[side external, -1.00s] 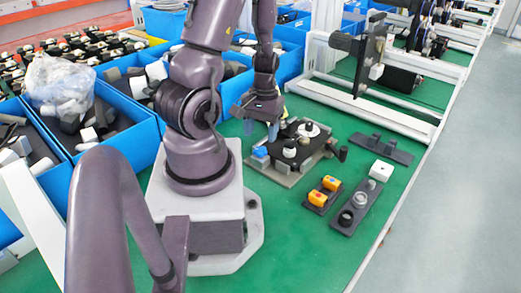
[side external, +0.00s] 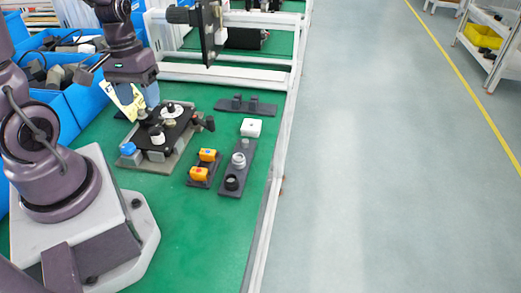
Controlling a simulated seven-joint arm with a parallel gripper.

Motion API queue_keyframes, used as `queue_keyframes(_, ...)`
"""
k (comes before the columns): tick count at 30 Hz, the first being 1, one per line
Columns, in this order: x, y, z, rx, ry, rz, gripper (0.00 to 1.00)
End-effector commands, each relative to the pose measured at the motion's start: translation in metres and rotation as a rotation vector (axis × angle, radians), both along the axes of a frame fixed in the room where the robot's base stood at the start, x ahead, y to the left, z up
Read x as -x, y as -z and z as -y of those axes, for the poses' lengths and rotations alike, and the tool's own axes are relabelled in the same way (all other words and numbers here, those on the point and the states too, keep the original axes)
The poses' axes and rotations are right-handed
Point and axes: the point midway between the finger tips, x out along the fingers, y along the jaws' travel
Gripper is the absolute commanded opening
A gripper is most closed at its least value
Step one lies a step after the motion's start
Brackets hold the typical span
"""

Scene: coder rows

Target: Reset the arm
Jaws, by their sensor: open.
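My gripper (side external: 142,108) is in the upper left of the side external view, over the rear left part of a fixture with a black top plate (side external: 181,130). Its fingers are apart, one pale yellow and one grey-blue. I see nothing clearly held between them. Whether the fingertips touch the fixture cannot be told. White round parts (side external: 157,138) stand on the plate, and a blue piece (side external: 128,149) is at its front left corner.
Right of the fixture are a holder with orange blocks (side external: 207,156), a dark strip with round parts (side external: 231,183), a white box (side external: 251,127) and a dark rail (side external: 262,108). Blue bins (side external: 92,100) stand at left. A white frame (side external: 225,75) stands behind. The front green table is clear.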

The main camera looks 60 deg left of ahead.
Motion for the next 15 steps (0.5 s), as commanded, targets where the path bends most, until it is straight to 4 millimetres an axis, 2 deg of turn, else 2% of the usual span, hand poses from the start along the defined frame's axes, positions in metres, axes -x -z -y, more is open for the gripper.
queue_keyframes(1, -0.009, -0.02, 0.014, -0.034, 0.081, 0.048, 0.57)
queue_keyframes(6, -0.021, -0.077, 0.06, -0.14, 0.328, 0.193, 0.57)
queue_keyframes(12, -0.018, -0.128, 0.106, -0.246, 0.561, 0.389, 0.57)
queue_keyframes(15, -0.015, -0.144, 0.121, -0.273, 0.631, 0.472, 0.57)
